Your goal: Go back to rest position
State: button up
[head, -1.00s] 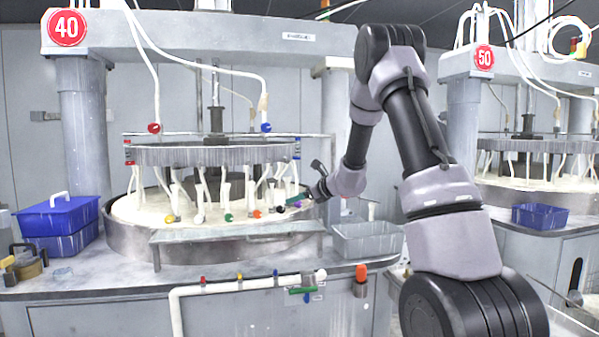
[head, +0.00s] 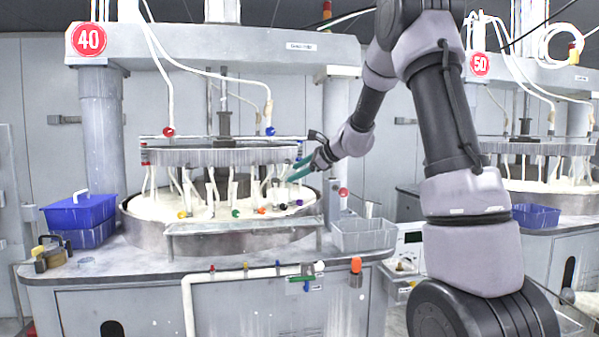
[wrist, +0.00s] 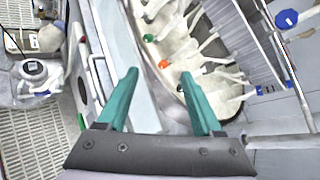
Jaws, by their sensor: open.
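My gripper (head: 302,170) is at the right side of the machine marked 40, near the edge of its round platen basin (head: 150,230). In the wrist view my gripper (wrist: 160,100) shows two green fingers spread wide with nothing between them. Hoses with coloured ends, among them a green one (wrist: 149,38) and an orange one (wrist: 164,64), lie beyond the fingers in the wrist view. My arm rises bent at the right of the head view.
A clear bin (head: 364,236) stands on the bench right of the basin. Blue bins (head: 80,213) and a brass padlock-like item (head: 50,256) are at the left. The machine marked 50 (head: 480,64) stands at the right with a blue basket (head: 536,215). A gap lies between the machines.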

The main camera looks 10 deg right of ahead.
jog(key=shift+s+r, duration=0.25)
jog(key=shift+s, duration=0.05)
